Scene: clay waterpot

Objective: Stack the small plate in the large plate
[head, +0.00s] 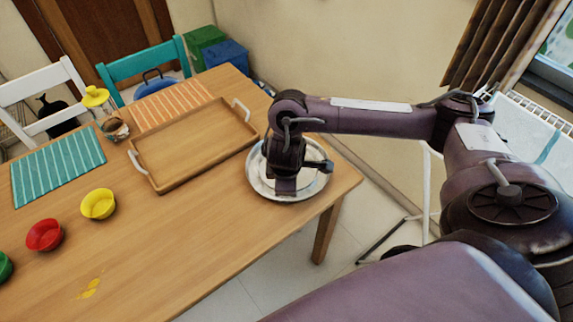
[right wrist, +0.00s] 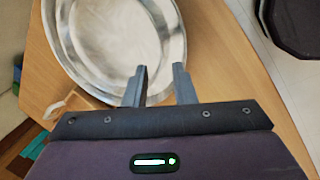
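A round silver plate (head: 258,182) lies near the right end of the wooden table, partly hidden under my right gripper. In the right wrist view the silver plate (right wrist: 62,45) shows a shiny rim around a pale, flat inner disc. I cannot tell whether this is one plate or a small plate inside a large one. No separate second plate shows. My right gripper (right wrist: 160,68) is open, its fingers apart at the plate's rim, with nothing clearly held. In the head view the right gripper (head: 286,187) points down over the plate. My left gripper is not in view.
A wooden tray (head: 195,143) with white handles lies left of the plate. The table's front middle is mostly clear.

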